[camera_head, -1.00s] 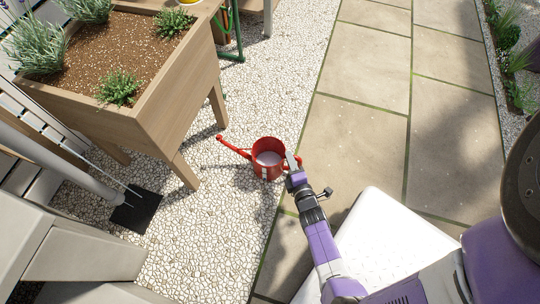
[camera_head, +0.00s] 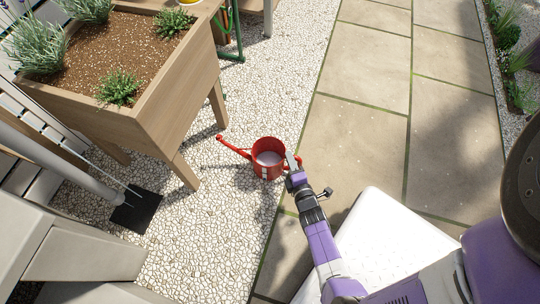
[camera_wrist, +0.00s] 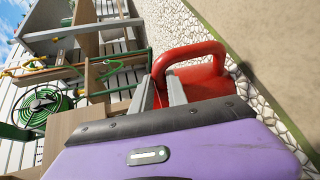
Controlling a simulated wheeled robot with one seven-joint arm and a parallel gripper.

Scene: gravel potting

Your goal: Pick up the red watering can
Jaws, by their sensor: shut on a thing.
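The red watering can (camera_head: 267,172) is upright over the white gravel near the edge of the stone paving, its spout pointing left. I cannot tell whether its base touches the ground. My gripper (camera_head: 293,161) is at the can's right side, by its handle. In the wrist view the red handle (camera_wrist: 190,53) shows just beyond my fingers (camera_wrist: 160,92), with part of the red body behind it. My gripper is shut on the can, though the exact contact is partly hidden.
A wooden planter (camera_head: 150,118) with soil and green plants stands to the left of the can, its legs on the gravel (camera_head: 275,95). Open stone paving (camera_head: 365,120) lies to the right. A dark square plate (camera_head: 137,212) is at a post's foot, lower left.

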